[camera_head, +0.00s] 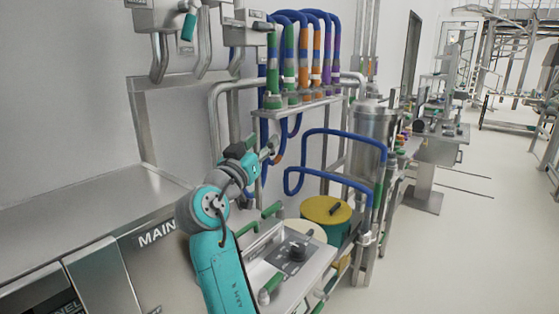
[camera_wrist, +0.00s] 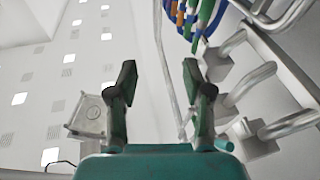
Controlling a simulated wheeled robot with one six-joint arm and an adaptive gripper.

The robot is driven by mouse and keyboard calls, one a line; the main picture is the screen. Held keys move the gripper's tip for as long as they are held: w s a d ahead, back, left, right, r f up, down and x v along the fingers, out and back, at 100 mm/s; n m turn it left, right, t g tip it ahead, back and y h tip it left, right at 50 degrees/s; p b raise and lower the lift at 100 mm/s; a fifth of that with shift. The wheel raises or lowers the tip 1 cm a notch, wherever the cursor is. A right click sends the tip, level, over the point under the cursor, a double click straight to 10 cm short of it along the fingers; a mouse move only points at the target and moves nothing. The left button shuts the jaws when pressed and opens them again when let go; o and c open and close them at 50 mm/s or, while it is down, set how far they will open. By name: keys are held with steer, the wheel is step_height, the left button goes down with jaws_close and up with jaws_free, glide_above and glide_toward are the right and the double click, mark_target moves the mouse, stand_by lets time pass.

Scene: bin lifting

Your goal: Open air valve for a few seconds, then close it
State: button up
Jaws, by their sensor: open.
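My gripper (camera_head: 268,151) is at the end of my teal arm, in front of the wall below the coloured hoses. In the wrist view my gripper (camera_wrist: 160,85) is open, with nothing between its two dark fingers. A small teal handle (camera_head: 187,27) hangs from a grey wall fitting at the upper left of the head view, apart from my gripper. Green handles (camera_head: 272,210) show on the bench near my arm. I cannot tell for sure which of these is the air valve.
Blue, green, orange and purple hoses (camera_head: 315,50) rise from a metal rack (camera_head: 300,104). A steel tank (camera_head: 372,128) and a yellow-lidded container (camera_head: 325,210) stand to the right. A steel counter (camera_head: 90,220) lies at left. The floor (camera_head: 470,240) at right is mostly clear.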

steer(key=shift+n+y, duration=0.3)
steer(key=shift+n, duration=0.1)
steer(key=shift+s+d+f, duration=0.15)
steer(key=shift+d+f, duration=0.15)
steer(key=shift+f, duration=0.35)
steer(key=shift+s+d+f, duration=0.1)
steer(key=shift+d+f, duration=0.2)
steer(key=shift+f, duration=0.4)
steer(key=shift+s+d+f, duration=0.15)
steer(key=shift+d+f, duration=0.15)
steer(key=shift+f, duration=0.35)
